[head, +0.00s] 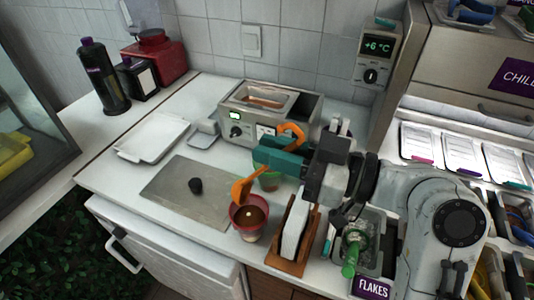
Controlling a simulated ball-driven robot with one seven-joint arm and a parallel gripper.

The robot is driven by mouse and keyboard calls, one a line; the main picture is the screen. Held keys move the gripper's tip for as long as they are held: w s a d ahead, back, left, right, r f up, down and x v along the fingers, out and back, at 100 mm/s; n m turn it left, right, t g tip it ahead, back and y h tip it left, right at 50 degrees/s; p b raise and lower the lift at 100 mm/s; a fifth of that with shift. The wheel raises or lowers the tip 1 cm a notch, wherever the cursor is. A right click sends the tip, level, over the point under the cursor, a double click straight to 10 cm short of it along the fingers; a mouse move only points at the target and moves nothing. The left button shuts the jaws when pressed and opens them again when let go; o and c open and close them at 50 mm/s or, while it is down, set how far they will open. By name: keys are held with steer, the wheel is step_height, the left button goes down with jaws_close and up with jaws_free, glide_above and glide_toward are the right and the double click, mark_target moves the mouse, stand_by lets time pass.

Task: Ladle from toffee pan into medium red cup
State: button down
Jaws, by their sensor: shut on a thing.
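An orange ladle (243,190) is held tilted in my gripper (270,156), whose teal fingers are shut on its handle. The hooked handle end points up to the right, and the bowl end is at the back left rim of the red cup (247,230). I cannot tell whether the bowl touches the rim. The red cup stands upright near the counter's front and shows brown content with a small light spot. The toffee pan (285,101) is set in the steel warmer (240,117) behind my gripper. The inside of the ladle's bowl is hidden.
A greenish cup (268,182) stands behind the red one, partly hidden by my gripper. A wooden holder (290,266) with white sheets stands close on the right.

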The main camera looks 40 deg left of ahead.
steer(key=shift+w+d+f+g+y+b, duration=0.1)
steer(key=shift+w+d+f+y+b, duration=0.1)
steer(key=shift+d+y+b, duration=0.45)
steer(key=shift+w+d+f+g+y+b, duration=0.15)
steer(key=shift+d+b, duration=0.25)
steer(key=shift+b, duration=0.65)
steer(key=shift+w+d+f+g+y+b, duration=0.1)
steer(key=shift+d+f+y+b, duration=0.3)
steer(key=shift+b, duration=0.45)
steer(key=shift+d+r, duration=0.15)
steer(key=shift+s, duration=0.1)
